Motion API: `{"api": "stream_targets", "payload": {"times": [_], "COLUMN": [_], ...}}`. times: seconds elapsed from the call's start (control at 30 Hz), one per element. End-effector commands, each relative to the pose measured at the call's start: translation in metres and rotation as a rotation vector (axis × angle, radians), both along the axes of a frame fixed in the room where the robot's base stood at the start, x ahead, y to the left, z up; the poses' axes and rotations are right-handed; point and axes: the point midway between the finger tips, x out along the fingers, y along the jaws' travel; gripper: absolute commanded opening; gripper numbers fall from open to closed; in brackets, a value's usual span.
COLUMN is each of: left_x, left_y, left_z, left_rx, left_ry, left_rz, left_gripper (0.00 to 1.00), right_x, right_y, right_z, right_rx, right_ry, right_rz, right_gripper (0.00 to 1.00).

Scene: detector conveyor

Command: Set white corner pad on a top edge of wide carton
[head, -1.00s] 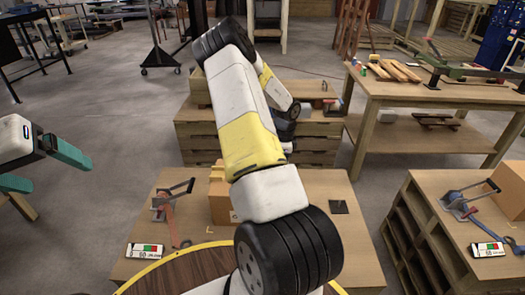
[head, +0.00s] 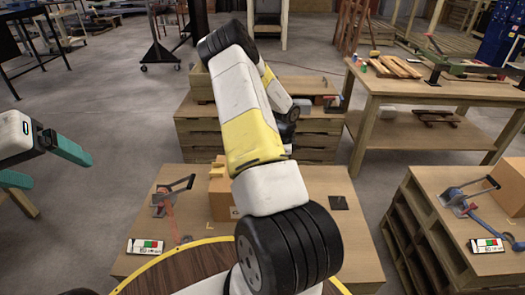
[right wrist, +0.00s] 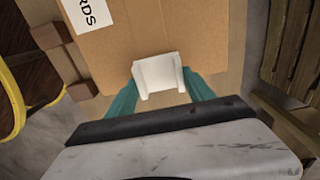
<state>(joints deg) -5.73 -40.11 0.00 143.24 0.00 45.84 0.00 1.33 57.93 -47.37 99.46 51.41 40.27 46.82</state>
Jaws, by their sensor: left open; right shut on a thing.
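The white corner pad (right wrist: 158,76) is held between the teal fingers of my right gripper (right wrist: 160,88) in the right wrist view. It overlaps the near edge of a brown carton (right wrist: 165,35) with a white printed label. I cannot tell whether the pad touches the carton. In the head view a carton (head: 220,204) stands on the front table, partly hidden behind my right arm. The pad and right gripper are hidden there. My left gripper (head: 58,172) is open and empty at the left, over the floor, well away from the carton.
A strapping tool (head: 172,194) with a red strap and a small display box (head: 146,246) lie left on the front table (head: 355,240). A dark square (head: 339,203) lies at its right. Another carton (head: 507,187) stands on the right bench. A yellow-rimmed round top (head: 165,268) is close in front.

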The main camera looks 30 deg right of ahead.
Motion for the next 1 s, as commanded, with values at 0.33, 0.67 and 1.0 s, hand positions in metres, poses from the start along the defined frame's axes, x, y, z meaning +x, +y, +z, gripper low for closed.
{"api": "stream_targets", "payload": {"times": [0.33, 0.67, 1.0], "left_x": [0.0, 0.0, 0.0], "left_y": [0.0, 0.0, 0.0], "left_z": [0.0, 0.0, 0.0], "left_rx": [0.0, 0.0, 0.0], "left_ry": [0.0, 0.0, 0.0], "left_rz": [0.0, 0.0, 0.0], "left_gripper": [0.87, 0.87, 0.87], "right_x": [0.0, 0.0, 0.001], "right_y": [0.0, 0.0, 0.0], "right_z": [-0.003, 0.002, 0.056], "right_rx": [0.0, 0.0, -0.001], "right_ry": [-0.001, -0.001, -0.003], "right_rz": [0.0, 0.0, 0.0], "right_gripper": [0.87, 0.87, 0.87]}}
